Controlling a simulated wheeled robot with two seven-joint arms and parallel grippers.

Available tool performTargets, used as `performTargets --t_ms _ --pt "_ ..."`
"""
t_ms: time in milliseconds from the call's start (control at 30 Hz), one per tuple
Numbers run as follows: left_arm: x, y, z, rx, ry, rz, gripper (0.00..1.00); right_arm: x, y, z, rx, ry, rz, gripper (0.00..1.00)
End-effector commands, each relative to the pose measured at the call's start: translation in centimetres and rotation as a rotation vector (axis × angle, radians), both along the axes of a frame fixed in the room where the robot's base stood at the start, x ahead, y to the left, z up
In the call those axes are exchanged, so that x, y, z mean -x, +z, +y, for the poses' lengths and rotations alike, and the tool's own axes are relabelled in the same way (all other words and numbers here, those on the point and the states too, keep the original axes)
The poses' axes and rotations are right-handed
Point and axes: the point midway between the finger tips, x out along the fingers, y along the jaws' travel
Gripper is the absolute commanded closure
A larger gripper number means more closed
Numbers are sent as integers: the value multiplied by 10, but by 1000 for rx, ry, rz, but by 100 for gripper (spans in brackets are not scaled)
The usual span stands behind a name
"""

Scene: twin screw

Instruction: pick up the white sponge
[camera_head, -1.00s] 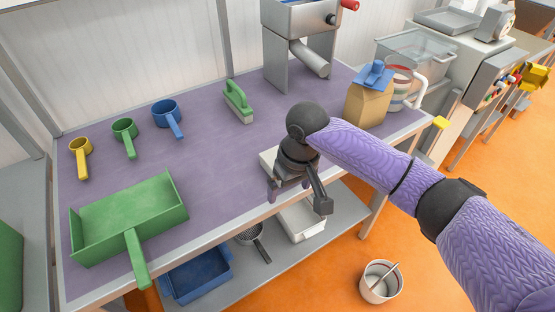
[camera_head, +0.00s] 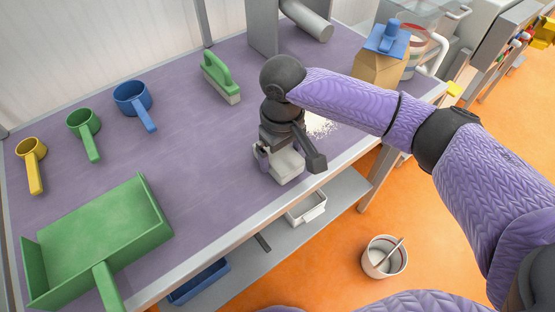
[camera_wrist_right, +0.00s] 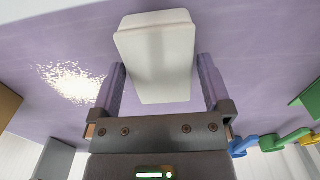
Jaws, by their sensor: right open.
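The white sponge (camera_wrist_right: 158,55) is a pale block lying on the purple table top. In the head view the sponge (camera_head: 285,165) shows below my right gripper (camera_head: 288,160), close to the table's front edge. In the right wrist view my right gripper (camera_wrist_right: 160,90) is open, with one purple finger on each side of the sponge's near end. A gap shows between each finger and the sponge. The sponge's upper part is partly hidden by the gripper in the head view. My left gripper is not in view.
A patch of white powder (camera_head: 318,124) lies beside the gripper. A green brush (camera_head: 218,78), a paper bag (camera_head: 380,68), a green dustpan (camera_head: 95,240) and blue (camera_head: 132,98), green (camera_head: 83,122) and yellow (camera_head: 31,150) scoops stand on the table. The middle of the table is clear.

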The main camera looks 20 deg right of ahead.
Motion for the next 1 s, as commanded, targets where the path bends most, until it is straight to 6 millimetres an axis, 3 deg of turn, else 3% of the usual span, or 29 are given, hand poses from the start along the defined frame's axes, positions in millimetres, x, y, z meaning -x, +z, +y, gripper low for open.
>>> performTargets --t_ms 33,67,267,600,833,1000 --pt "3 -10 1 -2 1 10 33 0 -17 0 1 0 4 0" --pt "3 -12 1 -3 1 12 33 0 -20 0 1 -1 4 0" --pt "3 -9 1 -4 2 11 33 0 -19 0 1 0 -1 0" --pt "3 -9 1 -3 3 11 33 0 -19 0 1 0 -1 68" --pt "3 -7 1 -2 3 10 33 0 -14 0 0 0 -2 68" --pt "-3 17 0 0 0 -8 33 -1 31 0 -1 0 -7 68"
